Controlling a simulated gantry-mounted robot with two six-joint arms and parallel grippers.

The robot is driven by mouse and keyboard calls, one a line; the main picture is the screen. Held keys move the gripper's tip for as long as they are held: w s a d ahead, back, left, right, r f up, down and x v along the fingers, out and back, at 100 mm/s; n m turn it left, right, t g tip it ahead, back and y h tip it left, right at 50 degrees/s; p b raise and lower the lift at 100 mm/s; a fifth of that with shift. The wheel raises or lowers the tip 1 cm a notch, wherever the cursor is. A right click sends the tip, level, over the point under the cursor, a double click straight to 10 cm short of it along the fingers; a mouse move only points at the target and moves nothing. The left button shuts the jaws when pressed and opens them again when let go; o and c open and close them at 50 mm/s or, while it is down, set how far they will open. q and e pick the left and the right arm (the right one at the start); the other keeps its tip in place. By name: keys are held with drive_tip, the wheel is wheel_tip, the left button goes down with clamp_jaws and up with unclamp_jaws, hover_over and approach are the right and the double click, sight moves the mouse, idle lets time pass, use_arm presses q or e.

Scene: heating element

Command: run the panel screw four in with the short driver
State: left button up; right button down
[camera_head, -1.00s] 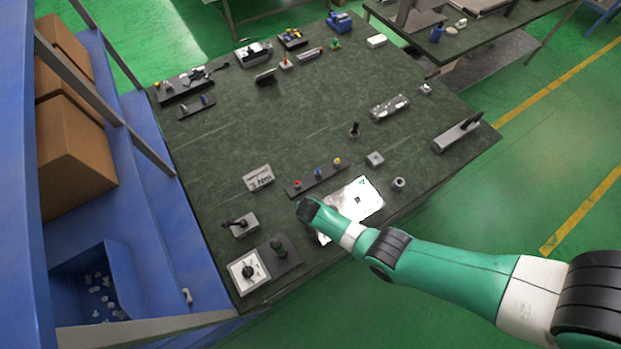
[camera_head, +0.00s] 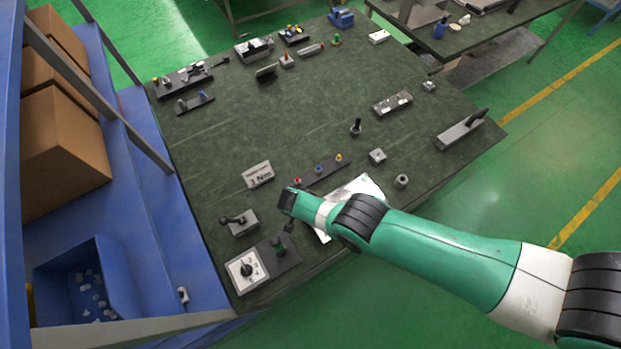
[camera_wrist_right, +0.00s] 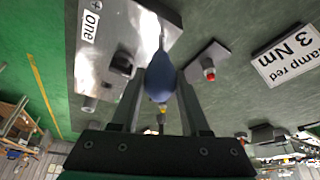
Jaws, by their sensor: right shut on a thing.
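My right gripper (camera_wrist_right: 157,95) is shut on a blue-handled driver (camera_wrist_right: 158,78). Its thin shaft points away from the fingers, near the edge of the shiny metal panel (camera_wrist_right: 105,40) labelled "+ one". I cannot tell whether the tip touches anything. In the head view my right gripper (camera_head: 287,203) is beside the left end of the panel (camera_head: 368,186), which my right arm partly covers. A small dark part shows below the gripper there. Panel screw four cannot be made out. My left gripper is out of view.
A strip (camera_head: 328,171) with red, blue and yellow-topped pieces lies behind the panel. A dial box (camera_head: 246,271) and a lever block (camera_head: 239,222) are at the front left.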

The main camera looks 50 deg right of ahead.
idle(0.3)
drive_tip(key=shift+r+p, duration=0.45)
drive_tip(key=shift+p, duration=0.05)
drive_tip(key=shift+s+r+n+p, duration=0.1)
drive_tip(key=shift+n+p, duration=0.5)
drive_tip(key=shift+p, duration=0.15)
drive_tip(key=shift+n+t+p, duration=0.5)
drive_tip(key=shift+n+p, duration=0.2)
drive_tip(key=shift+n, duration=0.7)
drive_tip(key=shift+p, duration=0.3)
